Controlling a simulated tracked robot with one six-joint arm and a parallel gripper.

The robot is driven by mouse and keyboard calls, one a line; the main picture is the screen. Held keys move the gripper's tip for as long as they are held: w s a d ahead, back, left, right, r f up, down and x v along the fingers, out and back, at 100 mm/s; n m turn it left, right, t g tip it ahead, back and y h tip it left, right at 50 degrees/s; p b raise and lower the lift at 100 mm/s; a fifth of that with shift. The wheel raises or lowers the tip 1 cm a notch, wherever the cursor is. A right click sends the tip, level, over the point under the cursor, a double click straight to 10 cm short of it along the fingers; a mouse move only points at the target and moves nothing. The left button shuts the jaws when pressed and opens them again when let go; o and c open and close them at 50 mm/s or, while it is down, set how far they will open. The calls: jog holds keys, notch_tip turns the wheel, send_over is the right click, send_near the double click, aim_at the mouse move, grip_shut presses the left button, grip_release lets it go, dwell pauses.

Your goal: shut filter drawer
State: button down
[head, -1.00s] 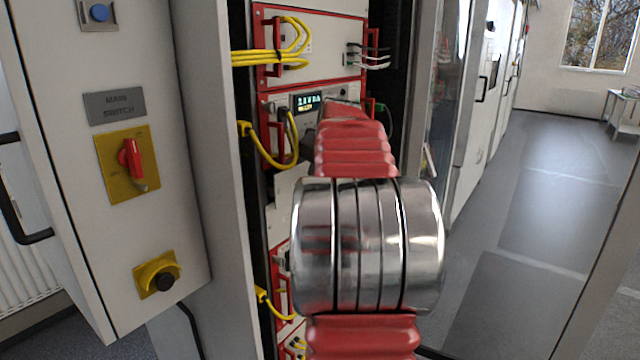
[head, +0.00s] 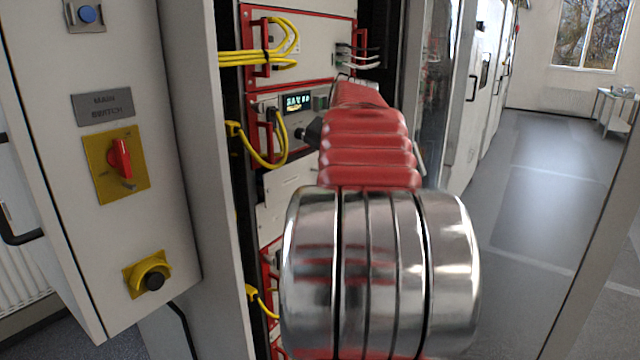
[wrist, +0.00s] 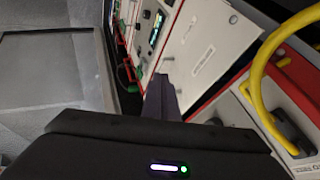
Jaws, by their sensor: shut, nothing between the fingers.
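A plain pale front panel (head: 287,179), which looks like the filter drawer's front, sits in the rack below the unit with the lit display. My arm hides its right part. In the wrist view a pale panel with a small label (wrist: 203,58) and silver studs lies just beyond my fingers; it looks like the same front. I cannot tell whether it is flush. My gripper (wrist: 162,84) is shut and empty, its fingers pointing at the panel's lower left edge; contact is unclear. In the head view the dark gripper tip (head: 309,134) shows left of my red arm sleeve.
The display unit (head: 298,103) has a looped yellow cable (head: 262,162) at its left. More yellow cables (head: 258,57) cross the rack above. The grey cabinet with the red main switch (head: 121,158) stands at left. Open floor (head: 550,180) lies at right.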

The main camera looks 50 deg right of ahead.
jog(key=shift+v, duration=2.1)
jog(key=c, duration=2.5)
grip_release()
jog(key=shift+o, duration=0.7)
jog(key=shift+f, duration=0.15)
jog(key=o, duration=0.5)
jog(key=a+f+n, duration=0.1)
jog(key=a+f, duration=0.1)
jog(key=f, duration=0.1)
jog(key=a+f+n, duration=0.1)
jog(key=a+f, duration=0.2)
jog(key=shift+s+a+n+g+y, duration=0.1)
jog(key=shift+a+n+g+y, duration=0.05)
jog(key=shift+n+g+y, duration=0.2)
jog(key=shift+c, duration=0.2)
jog(key=s+a+f+n+y, duration=0.1)
jog(key=a+f+n, duration=0.3)
jog(key=a, duration=1)
jog(key=s+a+f+n+y, duration=0.1)
jog(key=s+a+f+n, duration=0.3)
jog(key=a, duration=1)
jog(key=s+a+f+n+y, duration=0.2)
jog(key=a+f+n, duration=0.4)
jog(key=a, duration=0.8)
jog(key=shift+s+a+f, duration=0.2)
jog(key=shift+s+f, duration=0.05)
jog(key=shift+s, duration=0.05)
